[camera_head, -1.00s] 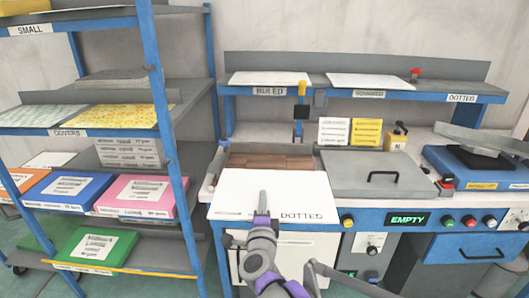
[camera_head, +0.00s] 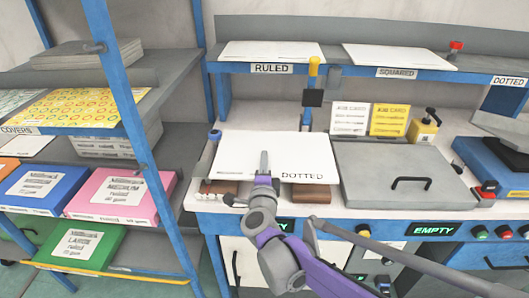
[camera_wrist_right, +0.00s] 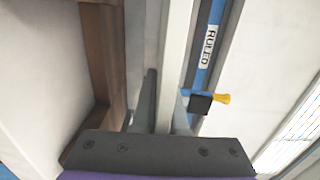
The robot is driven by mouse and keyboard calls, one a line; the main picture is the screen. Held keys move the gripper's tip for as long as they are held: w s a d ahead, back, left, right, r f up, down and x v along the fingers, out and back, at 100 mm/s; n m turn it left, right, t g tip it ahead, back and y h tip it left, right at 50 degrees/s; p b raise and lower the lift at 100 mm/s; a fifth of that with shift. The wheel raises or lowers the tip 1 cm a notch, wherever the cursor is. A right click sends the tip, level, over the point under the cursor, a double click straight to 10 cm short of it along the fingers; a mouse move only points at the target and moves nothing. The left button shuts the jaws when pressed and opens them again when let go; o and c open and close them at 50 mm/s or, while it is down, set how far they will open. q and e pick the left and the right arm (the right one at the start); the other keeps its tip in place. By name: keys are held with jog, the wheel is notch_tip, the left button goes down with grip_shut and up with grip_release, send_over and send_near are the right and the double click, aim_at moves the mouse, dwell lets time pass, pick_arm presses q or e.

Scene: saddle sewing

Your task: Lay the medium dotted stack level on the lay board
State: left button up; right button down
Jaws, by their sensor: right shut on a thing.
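The white stack marked DOTTED (camera_head: 285,150) is in my right gripper (camera_head: 263,165), which is shut on its near edge in the head view. The stack covers most of the brown wooden board (camera_head: 315,193), which looks like the lay board; only its front parts show. In the right wrist view the stack (camera_wrist_right: 176,60) is edge-on between the fingers (camera_wrist_right: 164,112). The brown board (camera_wrist_right: 100,60) lies to its left there, with a grey gap between them. The head view does not show whether they touch. My left gripper is not in view.
A grey lid with a black handle (camera_head: 400,172) is right of the stack. A yellow-knobbed post (camera_head: 313,90) and two cards (camera_head: 368,119) stand behind. The shelf above holds RULED (camera_head: 272,50) and SQUARED (camera_head: 400,57) stacks. A rack (camera_head: 130,110) stands at left.

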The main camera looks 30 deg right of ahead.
jog(key=shift+w+d, duration=0.1)
jog(key=shift+r, duration=0.1)
dwell(0.3)
jog(key=shift+f+b, duration=2.25)
jog(key=shift+f, duration=1.6)
jog(key=c, duration=0.9)
grip_release()
